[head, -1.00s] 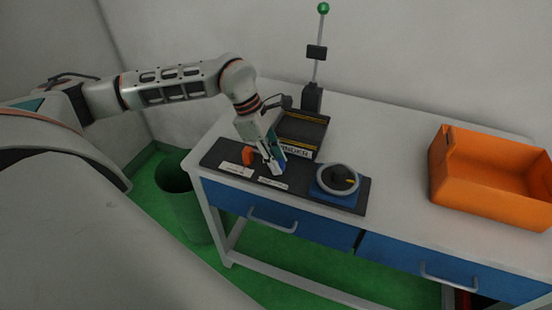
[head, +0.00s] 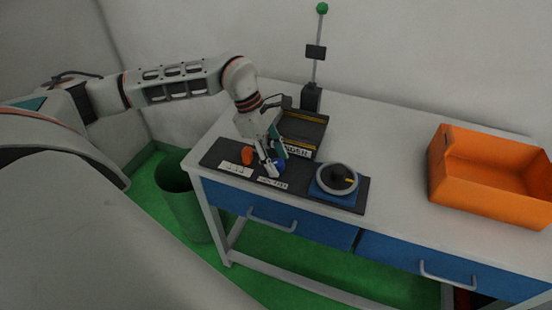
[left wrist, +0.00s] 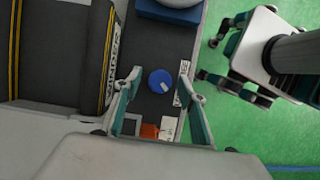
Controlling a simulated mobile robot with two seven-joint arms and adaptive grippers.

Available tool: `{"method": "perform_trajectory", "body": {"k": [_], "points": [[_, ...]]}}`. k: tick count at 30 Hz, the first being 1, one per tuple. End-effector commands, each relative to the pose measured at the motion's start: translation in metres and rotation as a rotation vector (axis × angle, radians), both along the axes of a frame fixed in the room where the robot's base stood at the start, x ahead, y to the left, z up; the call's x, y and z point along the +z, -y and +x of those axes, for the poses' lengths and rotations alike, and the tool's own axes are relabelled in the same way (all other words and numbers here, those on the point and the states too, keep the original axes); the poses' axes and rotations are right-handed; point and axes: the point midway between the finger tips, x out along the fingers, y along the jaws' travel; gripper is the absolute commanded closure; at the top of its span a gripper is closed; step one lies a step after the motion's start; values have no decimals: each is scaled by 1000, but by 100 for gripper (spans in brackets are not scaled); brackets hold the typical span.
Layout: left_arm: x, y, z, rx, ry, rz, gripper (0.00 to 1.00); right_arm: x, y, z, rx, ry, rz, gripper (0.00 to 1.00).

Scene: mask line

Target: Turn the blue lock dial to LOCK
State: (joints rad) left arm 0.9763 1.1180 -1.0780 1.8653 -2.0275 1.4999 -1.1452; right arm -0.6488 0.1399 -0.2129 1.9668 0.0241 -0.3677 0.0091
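The blue lock dial (head: 280,166) is a small round knob on the black panel (head: 212,157) at the bench's front left. In the left wrist view the dial (left wrist: 158,80) shows from above with a short pale mark toward its lower right. My left gripper (head: 275,164) is just above the dial; in the left wrist view its two fingers (left wrist: 160,74) stand apart on either side of it, with visible gaps. A white label (head: 272,183) lies in front of the dial, its text too small to read. My right gripper is not in view.
An orange knob (head: 247,155) with a white label sits left of the dial. A black knob with a pale ring (head: 338,179) on a blue base is to the right. A dark block with yellow stripes (head: 303,131) stands behind. An orange crate (head: 480,203) is farther right.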

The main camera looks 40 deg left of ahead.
Motion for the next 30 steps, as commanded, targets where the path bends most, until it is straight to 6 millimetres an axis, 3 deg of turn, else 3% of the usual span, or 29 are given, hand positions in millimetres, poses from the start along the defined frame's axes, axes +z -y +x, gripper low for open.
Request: {"method": "perform_trajectory", "body": {"k": [7, 11, 24, 30], "points": [[1, -1, 0, 1, 0, 0, 59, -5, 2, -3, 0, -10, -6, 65], [12, -6, -1, 3, 1, 1, 59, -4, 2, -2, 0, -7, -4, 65], [89, -36, -8, 2, 1, 0, 59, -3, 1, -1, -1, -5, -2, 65], [108, -44, -9, 1, 2, 0, 59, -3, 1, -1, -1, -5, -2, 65]]}}
